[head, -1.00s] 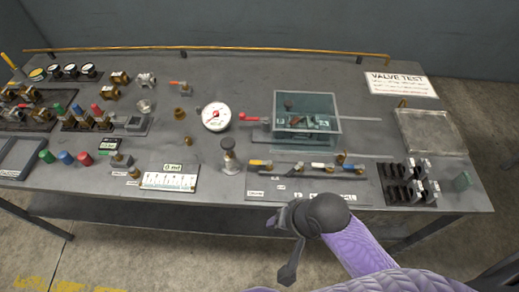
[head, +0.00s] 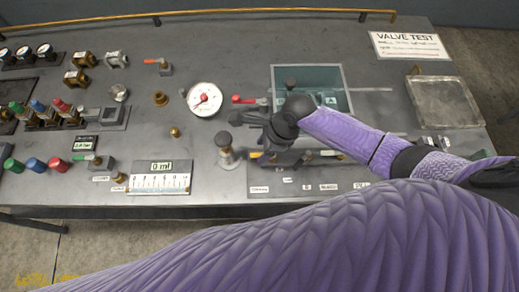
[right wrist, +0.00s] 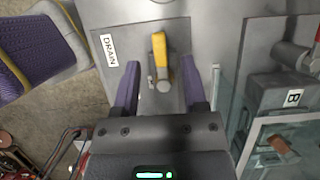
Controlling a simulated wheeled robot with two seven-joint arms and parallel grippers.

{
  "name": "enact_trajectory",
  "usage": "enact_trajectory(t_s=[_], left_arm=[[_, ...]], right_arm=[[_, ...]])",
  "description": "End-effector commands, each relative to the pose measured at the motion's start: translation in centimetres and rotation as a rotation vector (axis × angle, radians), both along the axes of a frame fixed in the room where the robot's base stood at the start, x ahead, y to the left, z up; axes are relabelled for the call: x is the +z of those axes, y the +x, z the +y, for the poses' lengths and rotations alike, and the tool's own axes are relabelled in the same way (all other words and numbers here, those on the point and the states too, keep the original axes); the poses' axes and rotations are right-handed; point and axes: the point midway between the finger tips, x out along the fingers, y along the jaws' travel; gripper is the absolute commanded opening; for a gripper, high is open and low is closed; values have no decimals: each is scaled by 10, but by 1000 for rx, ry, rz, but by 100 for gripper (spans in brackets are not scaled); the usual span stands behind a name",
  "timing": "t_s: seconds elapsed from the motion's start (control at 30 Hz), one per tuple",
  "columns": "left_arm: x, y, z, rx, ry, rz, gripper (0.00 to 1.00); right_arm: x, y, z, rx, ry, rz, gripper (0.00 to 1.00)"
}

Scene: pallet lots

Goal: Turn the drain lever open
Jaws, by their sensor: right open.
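The drain lever (right wrist: 160,52) has a yellow handle and a round grey pivot in the right wrist view, beside a DRAIN label (right wrist: 109,47). Its handle points up in that picture, away from my gripper's body. In the head view only a bit of the yellow handle (head: 256,155) shows beside my gripper. My right gripper (right wrist: 163,76) is open, with one finger on either side of the lever's pivot end and a gap on both sides. It is over the front valve panel in the head view (head: 252,130). My left gripper is not in view.
A clear box (head: 332,80) stands behind the panel, with a red lever (head: 245,100) at its left. A plunger-like post (head: 226,152) stands just left of my gripper. A white gauge (head: 204,98) is further left.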

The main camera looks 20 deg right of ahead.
Motion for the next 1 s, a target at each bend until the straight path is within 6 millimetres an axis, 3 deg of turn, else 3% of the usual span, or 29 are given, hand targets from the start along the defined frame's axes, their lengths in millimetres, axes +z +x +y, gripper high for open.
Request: enact_trajectory(t_s=[0.1, 0.37, 0.4, 0.67, 1.0], left_arm=[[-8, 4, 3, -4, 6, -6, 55], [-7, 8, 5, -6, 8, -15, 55], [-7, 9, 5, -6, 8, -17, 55], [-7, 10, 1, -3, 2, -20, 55], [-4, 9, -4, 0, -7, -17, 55]], right_arm=[[-15, 2, 5, 1, 1, -1, 55], [-16, 2, 7, 1, 0, -2, 55], [-16, 2, 7, 1, 0, -2, 53], [-16, 2, 7, 1, 0, -2, 0], [-14, 1, 7, 9, 1, -1, 0]])
